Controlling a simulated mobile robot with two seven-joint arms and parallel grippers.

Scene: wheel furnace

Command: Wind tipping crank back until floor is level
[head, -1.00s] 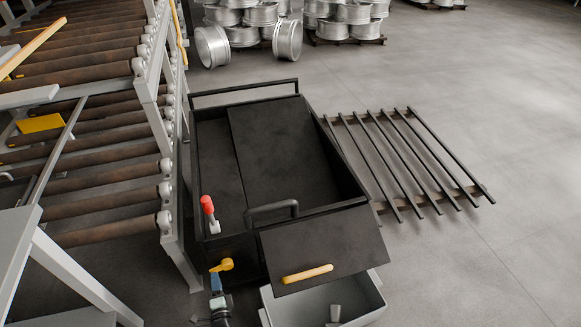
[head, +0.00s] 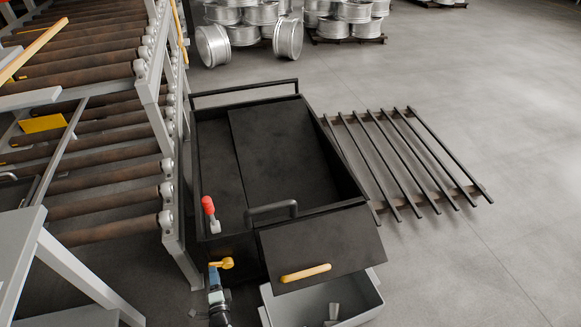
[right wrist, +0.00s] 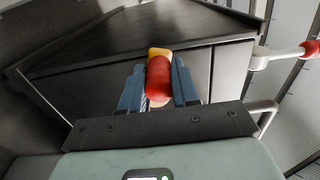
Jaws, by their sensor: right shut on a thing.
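A black open-topped box (head: 359,187) stands on the ground in the middle of the head view. A dark panel (head: 283,150) lies inside it, with a lower-looking strip along its left; I cannot tell its exact tilt. The yellow crank (head: 227,263) is at the box's near left corner. My right gripper (head: 214,270) is at the crank's left end. In the right wrist view its blue fingers (right wrist: 158,84) are shut around the red grip (right wrist: 159,78), with yellow just beyond it. My left gripper is not in view.
A red-knobbed lever (head: 208,207) stands just above the crank. A sloped black lid with a yellow handle (head: 305,273) is to the right, over a grey bin (head: 371,298). A roller conveyor (head: 90,150) borders the left. A slatted rack (head: 400,160) lies right; open ground is beyond.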

